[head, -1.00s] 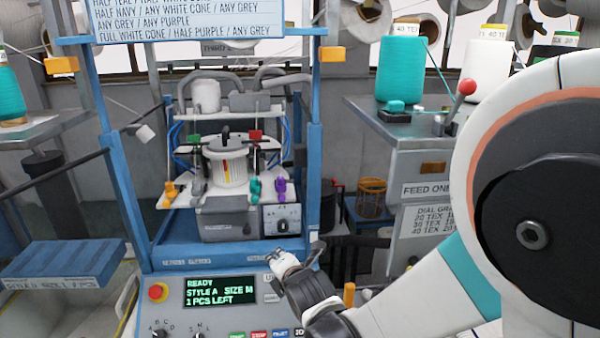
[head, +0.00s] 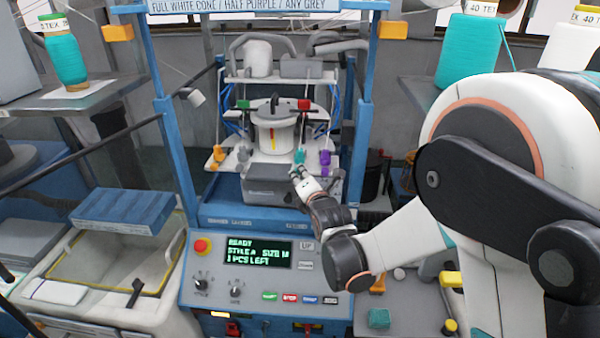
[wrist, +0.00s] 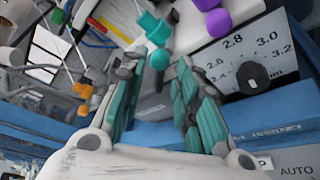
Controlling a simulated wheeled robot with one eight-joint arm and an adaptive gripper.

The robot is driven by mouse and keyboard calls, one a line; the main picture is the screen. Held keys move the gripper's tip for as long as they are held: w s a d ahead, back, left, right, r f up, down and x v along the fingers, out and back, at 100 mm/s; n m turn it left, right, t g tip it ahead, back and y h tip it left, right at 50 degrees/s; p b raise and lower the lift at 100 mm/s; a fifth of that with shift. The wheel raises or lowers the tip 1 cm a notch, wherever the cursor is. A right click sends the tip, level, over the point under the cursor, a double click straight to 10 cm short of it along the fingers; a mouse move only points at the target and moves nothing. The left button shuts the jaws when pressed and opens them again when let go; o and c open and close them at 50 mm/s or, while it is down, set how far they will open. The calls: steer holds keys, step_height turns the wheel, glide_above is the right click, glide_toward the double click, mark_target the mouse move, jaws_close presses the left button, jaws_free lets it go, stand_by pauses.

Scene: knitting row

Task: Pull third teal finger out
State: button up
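A teal finger (head: 300,156) with a rounded end hangs at the front edge of the white plate on the knitting machine, left of a purple one (head: 325,157). In the wrist view the teal finger (wrist: 157,57) shows its ball end between or just beyond my fingertips, with another teal piece (wrist: 148,22) above it. The purple one (wrist: 217,20) is to its right. My gripper (head: 297,173) is just below the teal finger in the head view. In the wrist view my gripper (wrist: 160,70) is open, its teal pads apart. I cannot tell whether it touches the finger.
Blue posts (head: 172,130) frame the machine on both sides. A dial panel (wrist: 250,60) sits right of the teal finger. Orange fingers (head: 217,155) are at the plate's left.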

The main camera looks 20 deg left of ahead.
steer(key=shift+x, duration=1.95)
steer(key=shift+c, duration=0.6)
jaws_close()
steer(key=s, duration=0.1)
steer(key=s+b, duration=0.1)
steer(key=s, duration=0.1)
steer(key=shift+d+f, duration=0.1)
steer(key=shift+d, duration=0.3)
steer(key=shift+o, duration=0.6)
jaws_free()
steer(key=shift+s, duration=0.1)
